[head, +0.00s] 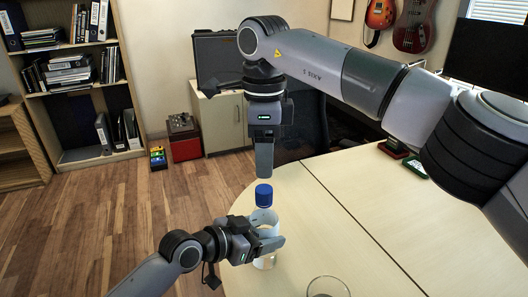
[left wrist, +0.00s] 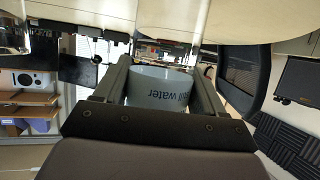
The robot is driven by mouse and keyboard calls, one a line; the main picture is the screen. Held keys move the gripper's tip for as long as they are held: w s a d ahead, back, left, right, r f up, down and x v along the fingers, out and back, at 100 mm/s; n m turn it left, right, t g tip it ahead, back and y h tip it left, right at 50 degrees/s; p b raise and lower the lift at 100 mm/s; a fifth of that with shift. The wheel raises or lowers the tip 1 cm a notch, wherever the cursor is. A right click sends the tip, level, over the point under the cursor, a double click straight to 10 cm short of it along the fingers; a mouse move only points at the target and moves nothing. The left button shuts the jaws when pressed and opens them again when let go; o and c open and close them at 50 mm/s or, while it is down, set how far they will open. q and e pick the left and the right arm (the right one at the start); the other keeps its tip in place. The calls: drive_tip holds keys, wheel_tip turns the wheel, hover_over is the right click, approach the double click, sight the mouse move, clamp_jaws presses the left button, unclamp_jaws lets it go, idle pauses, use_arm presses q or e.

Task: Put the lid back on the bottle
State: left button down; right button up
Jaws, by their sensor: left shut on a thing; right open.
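A pale bottle (head: 265,262) stands upright at the table's near-left part, its round mouth uncovered. My left gripper (head: 266,242) is shut around it from the left. In the left wrist view the bottle (left wrist: 158,88) sits between both fingers (left wrist: 160,95), with "water" lettering upside down. The blue lid (head: 264,195) shows just above and behind the bottle's mouth, apart from the rim in the picture. I cannot tell whether it rests on the table. My right gripper (head: 264,176) points straight down just above the lid. It is open, its fingers seen edge-on, with a small gap to the lid.
A dark chair (head: 300,125) is behind the table. A shelf (head: 75,90) stands far left.

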sight(264, 189)
wheel_tip(264, 189, down, 8)
drive_tip(key=shift+f, duration=0.1)
idle(0.6)
clamp_jaws()
drive_tip(key=m, duration=0.4)
drive_tip(key=shift+m, duration=0.3)
drive_tip(key=m, duration=0.3)
drive_tip(key=shift+m, duration=0.4)
drive_tip(key=shift+o, duration=0.8)
unclamp_jaws()
